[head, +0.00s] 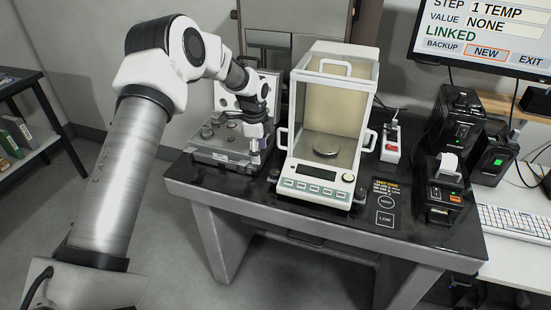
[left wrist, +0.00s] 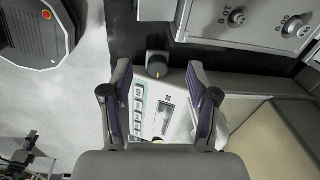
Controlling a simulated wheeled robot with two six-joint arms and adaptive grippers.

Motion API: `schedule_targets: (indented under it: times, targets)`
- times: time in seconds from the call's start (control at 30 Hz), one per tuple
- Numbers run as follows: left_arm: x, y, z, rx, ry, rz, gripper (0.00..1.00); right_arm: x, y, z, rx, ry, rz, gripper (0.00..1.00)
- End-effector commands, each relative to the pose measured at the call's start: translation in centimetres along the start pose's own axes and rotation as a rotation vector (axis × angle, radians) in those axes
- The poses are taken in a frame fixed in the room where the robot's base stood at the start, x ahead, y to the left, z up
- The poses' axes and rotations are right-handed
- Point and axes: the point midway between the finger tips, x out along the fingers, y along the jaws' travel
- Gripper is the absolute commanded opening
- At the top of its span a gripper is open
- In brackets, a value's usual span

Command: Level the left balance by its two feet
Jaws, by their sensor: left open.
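The left balance (head: 329,187) is white with a glass draft shield, a round pan and a front panel of green buttons. One black foot knob (head: 274,174) stands by its front left corner; another dark knob (head: 361,193) is at the front right. My left gripper (head: 256,154) points down just left of the balance, above the front left knob. In the left wrist view, the black foot knob (left wrist: 157,63) with an orange mark lies between the open, empty fingers (left wrist: 160,78), apart from both. Whether the fingertips are down at knob height is unclear. My right gripper is out of view.
An open grey weight case (head: 222,158) stands close left of and behind my left gripper. The black tabletop (head: 300,216) is clear in front of the balance.

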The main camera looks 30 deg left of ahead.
Motion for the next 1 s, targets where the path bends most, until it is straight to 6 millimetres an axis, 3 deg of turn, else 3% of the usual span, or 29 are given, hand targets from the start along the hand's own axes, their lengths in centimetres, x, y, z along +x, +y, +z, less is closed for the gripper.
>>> schedule_targets:
  times: [0.03,0.17,0.27,0.6,0.93,1.0]
  targets:
    - [-0.6,0.0,-1.9,0.105,-0.017,0.031,0.6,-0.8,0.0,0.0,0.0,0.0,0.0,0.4]
    - [-0.6,0.4,-4.2,0.251,-0.021,0.077,0.6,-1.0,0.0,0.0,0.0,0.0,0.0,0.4]
    - [0.2,0.6,-4.3,0.266,-0.021,0.083,0.6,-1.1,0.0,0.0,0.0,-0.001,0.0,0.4]
    - [6.2,1.0,-4.1,0.263,-0.021,0.08,0.6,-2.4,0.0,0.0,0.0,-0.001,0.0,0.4]
    - [7.2,1.0,-4.1,0.262,-0.02,0.077,0.6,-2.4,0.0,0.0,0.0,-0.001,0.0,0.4]
    - [7.2,1.0,-4.1,0.262,-0.02,0.077,0.35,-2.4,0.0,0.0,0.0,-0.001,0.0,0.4]
